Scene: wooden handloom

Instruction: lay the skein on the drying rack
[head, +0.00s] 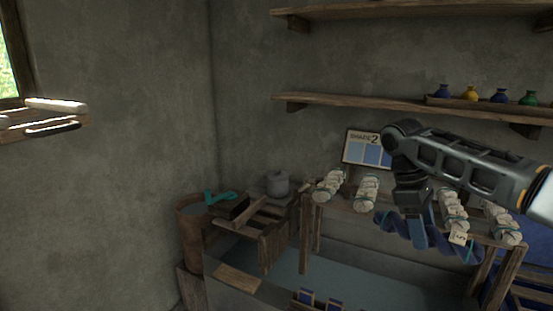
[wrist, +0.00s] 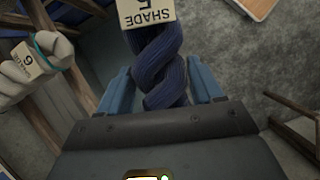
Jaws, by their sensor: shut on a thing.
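My gripper (head: 417,240) is shut on a dark blue twisted skein (head: 392,226), in front of the wooden rack (head: 484,268) with pale skeins on it. In the wrist view the skein (wrist: 158,65) runs between the blue fingers (wrist: 163,88), with a tag reading SHADE 5 at its far end. The arm hides part of the rack and the skein's middle in the head view. I cannot tell whether the skein touches the rack.
Pale tied skeins (head: 328,185) lie on the rack; one tagged 6 (wrist: 25,70) is left of my gripper in the wrist view. A SHADE 2 card (head: 367,149) stands behind. A trough (head: 330,272) lies below. Small jars (head: 470,92) sit on a shelf.

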